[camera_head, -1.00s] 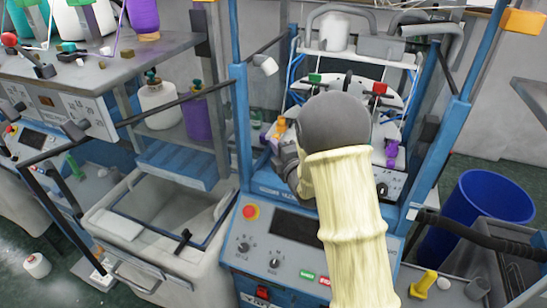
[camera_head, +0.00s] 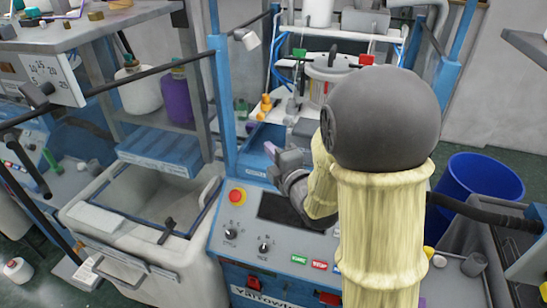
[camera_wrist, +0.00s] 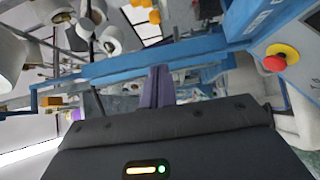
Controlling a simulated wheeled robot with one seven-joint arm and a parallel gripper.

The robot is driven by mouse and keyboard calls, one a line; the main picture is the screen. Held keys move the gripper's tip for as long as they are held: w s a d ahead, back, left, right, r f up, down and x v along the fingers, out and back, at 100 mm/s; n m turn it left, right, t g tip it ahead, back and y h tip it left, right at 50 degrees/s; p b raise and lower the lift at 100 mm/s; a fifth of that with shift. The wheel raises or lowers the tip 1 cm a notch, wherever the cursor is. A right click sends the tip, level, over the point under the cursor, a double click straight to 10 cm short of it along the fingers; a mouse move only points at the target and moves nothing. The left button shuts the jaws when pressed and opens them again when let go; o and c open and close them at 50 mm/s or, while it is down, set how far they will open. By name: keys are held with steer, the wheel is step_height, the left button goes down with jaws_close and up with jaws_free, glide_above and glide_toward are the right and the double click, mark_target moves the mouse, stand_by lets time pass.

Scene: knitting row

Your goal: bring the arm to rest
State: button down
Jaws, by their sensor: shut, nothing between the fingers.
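My gripper (camera_head: 272,151) is at the left of my arm in the head view, low in front of the blue knitting machine (camera_head: 225,125) and above its control panel. It is shut, with nothing visible held. In the wrist view the two shut fingers (camera_wrist: 157,88) stand together at the middle. My arm is bent, with its dark round joint high at the right and cream sleeves below it; it hides part of the machine.
A red stop button (camera_head: 237,196) sits on the panel near the gripper. A grey bin (camera_head: 125,232) and purple cone (camera_head: 176,100) are to the left. Blue uprights flank the machine.

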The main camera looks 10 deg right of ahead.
steer(key=shift+d, duration=0.1)
stand_by(0.4)
steer(key=s+d+f+m+g+h, duration=0.4)
steer(key=d+f+m+g+h, duration=0.15)
steer(key=f+m, duration=0.35)
steer(key=s+d+f+m+g, duration=0.1)
steer(key=s+f+m+g, duration=0.1)
steer(key=s+m+g, duration=0.2)
steer(key=s+d+f+m+g, duration=0.1)
steer(key=s+f+m+g, duration=0.1)
steer(key=s+m+g, duration=0.3)
steer(key=s+m, duration=0.4)
steer(key=s, duration=0.2)
steer(key=shift+d+h, duration=0.25)
steer(key=shift+h, duration=0.1)
